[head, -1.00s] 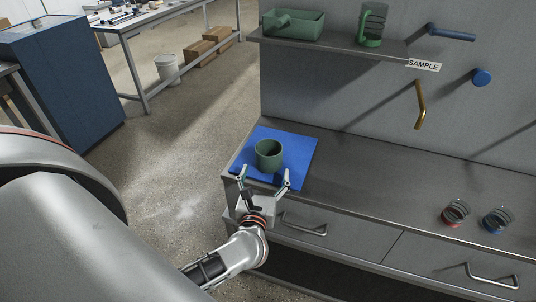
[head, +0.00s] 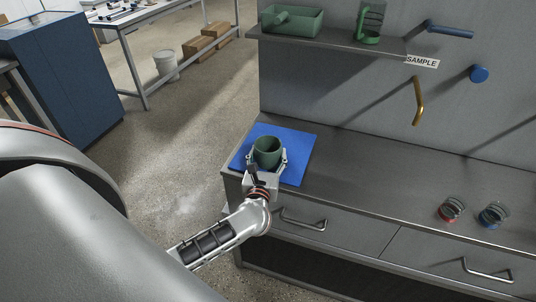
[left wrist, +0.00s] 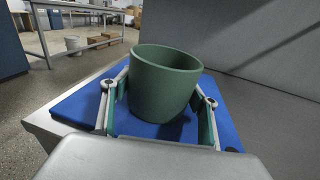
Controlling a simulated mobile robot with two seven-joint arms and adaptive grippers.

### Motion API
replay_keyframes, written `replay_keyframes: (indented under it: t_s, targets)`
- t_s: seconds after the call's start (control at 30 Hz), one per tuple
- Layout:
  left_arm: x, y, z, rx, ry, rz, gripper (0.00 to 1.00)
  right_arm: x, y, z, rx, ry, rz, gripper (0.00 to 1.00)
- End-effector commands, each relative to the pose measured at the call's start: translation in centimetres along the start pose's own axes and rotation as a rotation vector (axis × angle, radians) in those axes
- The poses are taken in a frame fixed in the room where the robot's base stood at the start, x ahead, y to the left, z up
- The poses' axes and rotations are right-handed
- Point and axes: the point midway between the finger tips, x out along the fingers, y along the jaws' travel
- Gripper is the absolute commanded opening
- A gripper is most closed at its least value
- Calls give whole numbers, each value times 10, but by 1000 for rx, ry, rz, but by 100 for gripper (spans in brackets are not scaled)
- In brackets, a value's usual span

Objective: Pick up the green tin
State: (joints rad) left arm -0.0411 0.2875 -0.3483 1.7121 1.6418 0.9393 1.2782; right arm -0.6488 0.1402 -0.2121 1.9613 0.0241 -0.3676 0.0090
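The green tin (head: 267,151) is an open-topped, dark green cup standing upright on a blue mat (head: 297,165) at the left end of the grey counter. It also shows large in the left wrist view (left wrist: 165,85). My left gripper (head: 268,160) reaches over the counter's front edge with one finger on each side of the tin. In the left wrist view its fingers (left wrist: 162,105) look spread, with a gap showing beside the right pad, so it appears open around the tin. Whether the left pad touches is unclear. My right gripper is not in view.
A shelf (head: 340,42) above holds a green tray (head: 293,20) and a green holder (head: 368,22). Pegs stick out of the back wall. Two small coiled items, red-based (head: 450,211) and blue-based (head: 493,215), stand at the counter's right. The counter between is clear.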

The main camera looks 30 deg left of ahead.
Motion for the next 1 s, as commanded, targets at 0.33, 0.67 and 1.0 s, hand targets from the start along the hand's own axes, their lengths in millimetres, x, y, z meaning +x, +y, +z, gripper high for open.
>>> replay_keyframes:
  t_s: [0.33,0.67,1.0]
  targets:
    - [0,0,1,-1,-1,0,34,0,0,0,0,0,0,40]
    - [-1,0,25,-4,-3,0,34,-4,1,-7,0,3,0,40]
    - [-6,0,110,-5,-6,-1,34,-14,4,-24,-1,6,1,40]
